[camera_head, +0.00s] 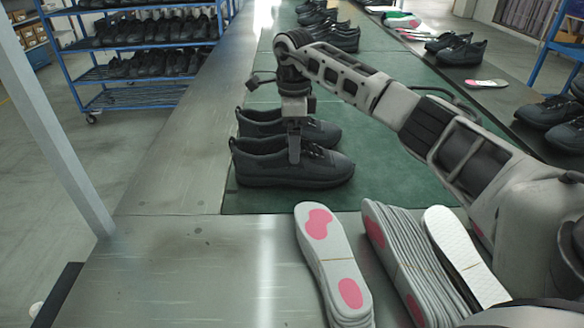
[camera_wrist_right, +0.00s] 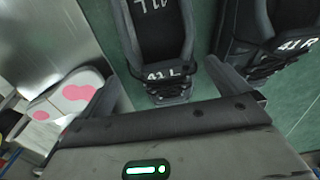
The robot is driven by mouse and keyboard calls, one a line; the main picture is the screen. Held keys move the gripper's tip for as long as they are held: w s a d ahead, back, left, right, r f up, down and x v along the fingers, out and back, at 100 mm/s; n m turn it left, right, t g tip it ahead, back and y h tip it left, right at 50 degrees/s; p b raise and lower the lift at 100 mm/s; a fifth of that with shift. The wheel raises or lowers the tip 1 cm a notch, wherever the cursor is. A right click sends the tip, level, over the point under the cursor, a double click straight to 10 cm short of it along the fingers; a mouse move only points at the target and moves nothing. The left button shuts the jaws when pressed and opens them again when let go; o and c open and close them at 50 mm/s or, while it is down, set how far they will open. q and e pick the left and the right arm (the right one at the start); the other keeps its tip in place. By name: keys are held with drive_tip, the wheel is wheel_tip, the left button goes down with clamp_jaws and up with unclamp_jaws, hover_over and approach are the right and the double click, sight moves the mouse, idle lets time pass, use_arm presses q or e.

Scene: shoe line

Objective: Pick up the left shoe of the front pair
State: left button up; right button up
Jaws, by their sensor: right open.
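The front pair is two black lace-up shoes lying side by side on the green mat, toes to the right. The shoe marked 41 L (camera_head: 315,174) is the nearer one. It also shows in the right wrist view (camera_wrist_right: 160,42). The shoe marked 41 R (camera_head: 262,123) lies just behind it and shows at the right of the wrist view (camera_wrist_right: 262,38). My right gripper (camera_head: 296,140) points down at the laced part of the 41 L shoe. In the wrist view its open fingers (camera_wrist_right: 165,88) lie on either side of that shoe. My left gripper is out of view.
Stacks of insoles with pink patches (camera_head: 333,265) and a white insole stack (camera_head: 466,250) lie on the metal table in front. More shoes (camera_head: 335,38) stand farther along the green mat (camera_head: 370,150). A blue rack (camera_head: 140,75) stands at the left. The metal surface left of the insoles is clear.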

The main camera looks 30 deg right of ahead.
drive_tip(key=shift+w+d+f, duration=0.1)
drive_tip(key=shift+f, duration=1.3)
drive_tip(key=shift+w+f, duration=0.1)
drive_tip(key=shift+f, duration=1.25)
drive_tip(key=shift+r, duration=0.1)
drive_tip(key=c, duration=1.1)
